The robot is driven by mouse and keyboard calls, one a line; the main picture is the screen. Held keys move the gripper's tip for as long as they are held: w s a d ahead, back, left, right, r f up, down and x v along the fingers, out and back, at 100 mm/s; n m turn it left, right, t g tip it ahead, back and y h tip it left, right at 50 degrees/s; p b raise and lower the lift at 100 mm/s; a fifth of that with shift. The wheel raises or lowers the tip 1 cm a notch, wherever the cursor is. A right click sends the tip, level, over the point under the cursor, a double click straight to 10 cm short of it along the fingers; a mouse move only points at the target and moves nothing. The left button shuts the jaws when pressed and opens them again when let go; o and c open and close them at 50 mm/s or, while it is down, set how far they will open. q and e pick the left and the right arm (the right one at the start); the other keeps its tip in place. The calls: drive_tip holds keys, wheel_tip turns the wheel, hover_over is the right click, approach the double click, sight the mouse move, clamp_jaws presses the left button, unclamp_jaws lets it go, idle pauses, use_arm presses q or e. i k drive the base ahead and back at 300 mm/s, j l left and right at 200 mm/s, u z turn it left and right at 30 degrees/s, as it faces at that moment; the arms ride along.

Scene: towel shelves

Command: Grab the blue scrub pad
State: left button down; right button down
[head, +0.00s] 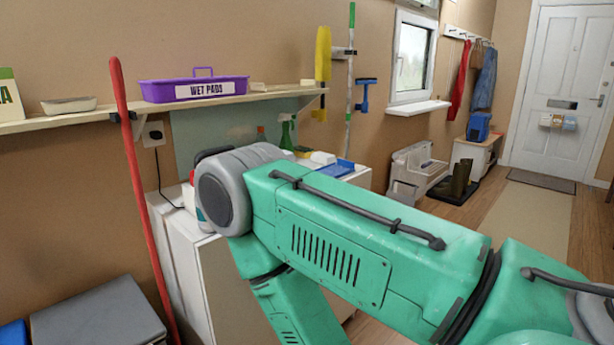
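I cannot make out a blue scrub pad for certain. A flat blue item (335,168) lies on the white cabinet top, partly behind my arm; I cannot tell whether it is a pad or a tray. A purple caddy (165,90) labelled "WET PADS" stands on the wall shelf, and its inside is hidden. My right arm crosses the middle and lower right of the head view, bent, with its far link leaving the bottom edge. Neither gripper is in view.
The wall shelf (60,122) also holds a pale dish (68,105). A red pole (138,190) leans in front of it. A grey box (98,312) is at lower left. Floor is open toward the door.

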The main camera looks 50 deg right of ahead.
sight(343, 168)
drive_tip(key=z, duration=1.7)
